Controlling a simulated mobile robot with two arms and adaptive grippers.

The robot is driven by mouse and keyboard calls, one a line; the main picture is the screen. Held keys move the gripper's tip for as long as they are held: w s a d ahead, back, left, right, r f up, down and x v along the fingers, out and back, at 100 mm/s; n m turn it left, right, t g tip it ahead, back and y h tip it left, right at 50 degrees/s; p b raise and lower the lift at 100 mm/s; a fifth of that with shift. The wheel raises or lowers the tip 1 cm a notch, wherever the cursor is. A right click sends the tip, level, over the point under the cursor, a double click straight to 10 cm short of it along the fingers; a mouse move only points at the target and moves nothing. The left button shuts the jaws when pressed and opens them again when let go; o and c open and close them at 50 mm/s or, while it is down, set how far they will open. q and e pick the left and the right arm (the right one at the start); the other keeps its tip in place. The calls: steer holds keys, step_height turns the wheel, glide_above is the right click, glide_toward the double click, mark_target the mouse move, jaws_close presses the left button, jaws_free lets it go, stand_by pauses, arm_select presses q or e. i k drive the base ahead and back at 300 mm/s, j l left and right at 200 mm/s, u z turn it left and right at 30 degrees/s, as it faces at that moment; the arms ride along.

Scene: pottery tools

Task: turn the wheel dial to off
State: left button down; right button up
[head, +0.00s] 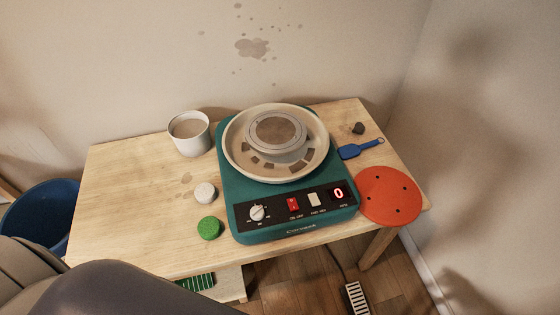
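A teal pottery wheel (228,183) stands on the wooden table. Its dial (257,213) is a white knob at the left of the black front panel. The marks around the dial are too small to read. Right of the dial are a red switch (293,204), a white switch (315,199) and a display showing a red 0 (339,193). A dark arm part of mine crosses the lower left. Neither gripper is in view, and nothing touches the dial.
A white cup (190,134) stands left of the wheel. A white lump (205,192) and a green round piece (210,228) lie beside it. An orange disc (390,196) and a blue tool (360,148) lie to the right. A blue bucket (40,215) stands at far left.

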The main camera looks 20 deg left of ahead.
mark_target(257, 212)
steer(key=u, duration=0.8)
